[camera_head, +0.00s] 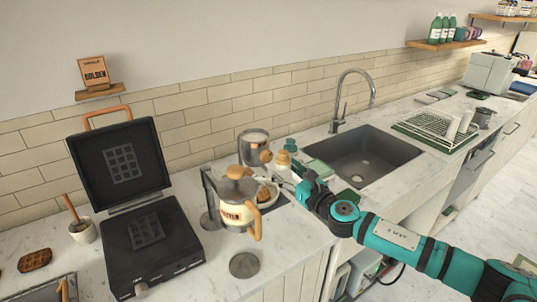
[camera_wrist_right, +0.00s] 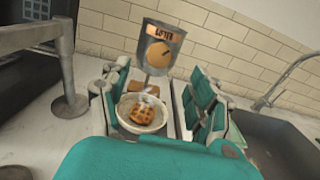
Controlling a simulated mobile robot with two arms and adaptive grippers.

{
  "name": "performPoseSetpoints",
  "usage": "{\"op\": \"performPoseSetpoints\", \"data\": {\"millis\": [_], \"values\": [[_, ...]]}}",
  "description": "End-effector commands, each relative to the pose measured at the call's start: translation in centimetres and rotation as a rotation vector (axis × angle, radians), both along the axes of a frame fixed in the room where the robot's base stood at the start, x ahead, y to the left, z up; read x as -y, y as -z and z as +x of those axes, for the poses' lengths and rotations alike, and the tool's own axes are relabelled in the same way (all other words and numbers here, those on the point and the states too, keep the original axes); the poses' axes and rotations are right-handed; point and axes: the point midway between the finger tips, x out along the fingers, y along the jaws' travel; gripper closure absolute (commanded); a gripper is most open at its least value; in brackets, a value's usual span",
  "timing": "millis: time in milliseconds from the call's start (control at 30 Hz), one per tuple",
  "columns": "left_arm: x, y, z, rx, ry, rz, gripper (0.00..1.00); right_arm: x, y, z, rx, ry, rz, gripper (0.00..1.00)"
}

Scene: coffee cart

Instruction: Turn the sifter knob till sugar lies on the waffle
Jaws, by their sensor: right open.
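The sifter (camera_head: 253,143) is a grey metal canister standing behind the plate. In the right wrist view the sifter (camera_wrist_right: 165,33) faces me with a label and a round orange knob (camera_wrist_right: 158,53). The waffle (camera_wrist_right: 144,112) lies in a white dish (camera_wrist_right: 122,107), in front of and below the sifter. The waffle (camera_head: 263,194) is partly hidden in the head view. I cannot tell whether the pale spots on it are sugar. My right gripper (camera_head: 287,181) is open, its fingers on either side of the dish in the wrist view, apart from the knob. My left gripper is not in view.
A press pot (camera_head: 236,205) with wooden lid and handle stands close left of the dish, beside a metal stand (camera_head: 210,220). An open waffle iron (camera_head: 150,245) is further left. The sink (camera_head: 362,155) and tap (camera_head: 345,95) are to the right.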

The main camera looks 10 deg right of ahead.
Motion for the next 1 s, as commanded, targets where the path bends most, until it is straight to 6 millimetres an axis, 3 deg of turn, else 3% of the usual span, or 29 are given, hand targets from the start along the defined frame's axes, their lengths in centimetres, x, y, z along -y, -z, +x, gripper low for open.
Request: {"op": "performPoseSetpoints", "data": {"millis": [200, 400, 867, 1000], "values": [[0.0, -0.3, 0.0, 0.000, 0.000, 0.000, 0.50, -1.7, -0.1, 4.4, 0.001, 0.000, 0.004, 0.38], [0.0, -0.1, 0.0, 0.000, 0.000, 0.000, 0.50, -2.6, 0.0, 7.1, 0.001, 0.001, 0.003, 0.38], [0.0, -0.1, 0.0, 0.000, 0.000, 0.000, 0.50, -3.0, 0.0, 8.2, -0.001, 0.000, 0.002, 0.38], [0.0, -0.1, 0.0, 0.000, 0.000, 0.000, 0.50, -3.0, 0.0, 8.2, -0.001, 0.000, 0.002, 0.53]]}}
